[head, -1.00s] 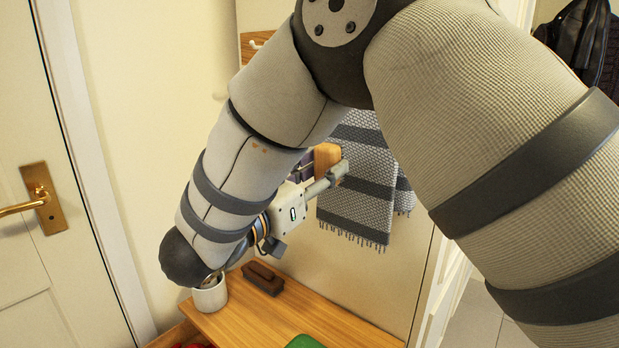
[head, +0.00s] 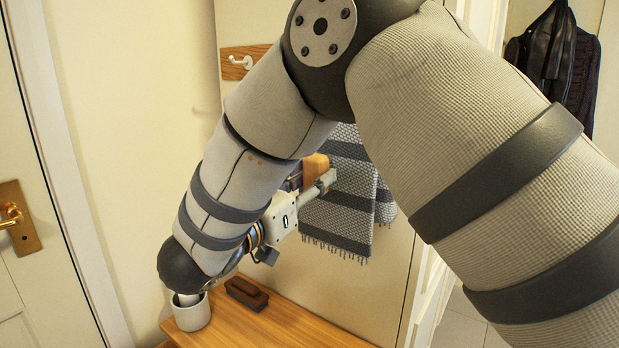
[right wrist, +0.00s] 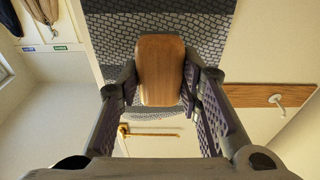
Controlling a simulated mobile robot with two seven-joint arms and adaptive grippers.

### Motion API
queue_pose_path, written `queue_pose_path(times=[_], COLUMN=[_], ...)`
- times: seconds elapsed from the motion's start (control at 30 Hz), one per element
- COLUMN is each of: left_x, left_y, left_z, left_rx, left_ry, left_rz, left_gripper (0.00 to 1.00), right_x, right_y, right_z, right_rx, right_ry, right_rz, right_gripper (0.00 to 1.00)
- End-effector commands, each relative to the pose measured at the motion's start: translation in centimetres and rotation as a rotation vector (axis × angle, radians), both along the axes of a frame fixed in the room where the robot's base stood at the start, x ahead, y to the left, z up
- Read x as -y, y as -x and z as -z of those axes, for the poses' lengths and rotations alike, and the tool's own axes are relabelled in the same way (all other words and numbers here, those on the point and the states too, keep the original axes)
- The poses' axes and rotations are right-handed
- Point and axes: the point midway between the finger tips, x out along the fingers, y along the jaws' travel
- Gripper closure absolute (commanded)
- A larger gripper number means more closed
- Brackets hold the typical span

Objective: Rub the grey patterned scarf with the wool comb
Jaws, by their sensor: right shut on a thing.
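The grey patterned scarf (head: 340,215) hangs at the wall in the head view, with dark and light bands and a fringed lower edge. Its upper part is hidden behind my right arm. My right gripper (right wrist: 160,88) is shut on the wool comb (right wrist: 160,72), whose wooden back shows between the fingers in the right wrist view. The comb (head: 315,168) overlaps the scarf's left side in the head view. The scarf (right wrist: 112,28) fills the upper middle behind the comb in the wrist view. I cannot tell whether they touch. My left gripper is not in view.
A wooden bench (head: 285,325) below carries a grey mug (head: 192,313) and a dark brown brush (head: 246,294). A wooden rail (head: 240,62) with a white hook is on the wall. Dark jackets (head: 560,60) hang far right. A door with a brass handle (head: 18,217) is at left.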

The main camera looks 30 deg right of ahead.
Motion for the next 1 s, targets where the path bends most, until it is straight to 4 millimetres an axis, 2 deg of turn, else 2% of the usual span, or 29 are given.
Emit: queue_pose_path(times=[0.77, 0.87, 1.0], left_x=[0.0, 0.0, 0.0], left_y=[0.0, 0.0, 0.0], left_z=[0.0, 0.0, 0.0], left_rx=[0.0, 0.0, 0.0], left_ry=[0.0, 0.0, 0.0], left_rz=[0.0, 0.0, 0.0], left_gripper=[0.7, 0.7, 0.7], right_x=[1.4, 1.4, 1.3], right_y=[-0.6, -0.6, -0.5], right_z=[-0.1, -0.6, -2.2], right_rx=[0.0, 0.002, 0.004], right_ry=[0.001, 0.0, -0.001], right_rz=[0.0, 0.001, -0.001], right_gripper=[0.9, 0.9, 0.9])
